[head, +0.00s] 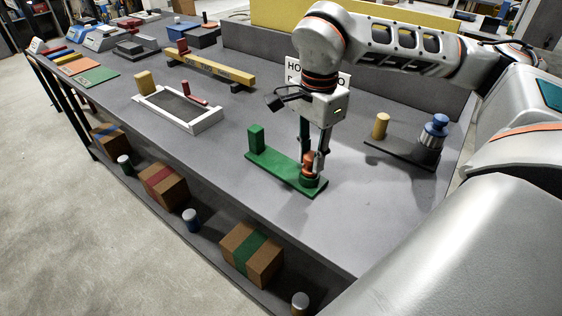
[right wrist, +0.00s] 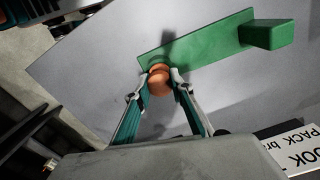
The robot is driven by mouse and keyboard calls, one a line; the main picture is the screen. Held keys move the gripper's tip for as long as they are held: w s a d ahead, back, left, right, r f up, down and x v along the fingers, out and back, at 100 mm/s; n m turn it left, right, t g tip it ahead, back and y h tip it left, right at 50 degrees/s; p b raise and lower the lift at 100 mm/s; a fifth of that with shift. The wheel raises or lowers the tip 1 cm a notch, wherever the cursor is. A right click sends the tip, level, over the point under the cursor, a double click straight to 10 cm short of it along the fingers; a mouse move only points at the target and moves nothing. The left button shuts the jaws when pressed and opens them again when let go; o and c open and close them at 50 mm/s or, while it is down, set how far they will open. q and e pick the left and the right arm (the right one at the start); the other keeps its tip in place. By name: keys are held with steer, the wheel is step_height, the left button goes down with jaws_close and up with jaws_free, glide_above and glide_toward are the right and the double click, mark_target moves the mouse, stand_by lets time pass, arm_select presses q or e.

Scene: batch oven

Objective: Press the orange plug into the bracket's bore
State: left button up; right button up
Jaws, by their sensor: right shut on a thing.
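The green bracket (head: 285,169) lies on the grey bench, with an upright block at its far left end and a round green boss (head: 313,182) at its near right end. The orange plug (head: 308,164) is upright over this boss; I cannot tell how deep it sits in the bore, which is hidden. My right gripper (head: 314,160) points down and is shut on the plug. In the right wrist view, the gripper's fingertips (right wrist: 163,83) flank the orange plug (right wrist: 160,86), beside the green bracket plate (right wrist: 205,42). My left gripper is not in view.
A dark stand (head: 395,152) with a yellow cylinder (head: 381,126) and a blue-topped part (head: 435,130) is to the right. A white-framed tray (head: 160,98) is to the left. A sign (head: 296,68) stands behind my gripper.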

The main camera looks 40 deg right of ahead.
steer(key=shift+f+p, duration=0.15)
steer(key=shift+p, duration=0.5)
stand_by(1.1)
stand_by(0.3)
steer(key=o, duration=1)
steer(key=o, duration=0.5)
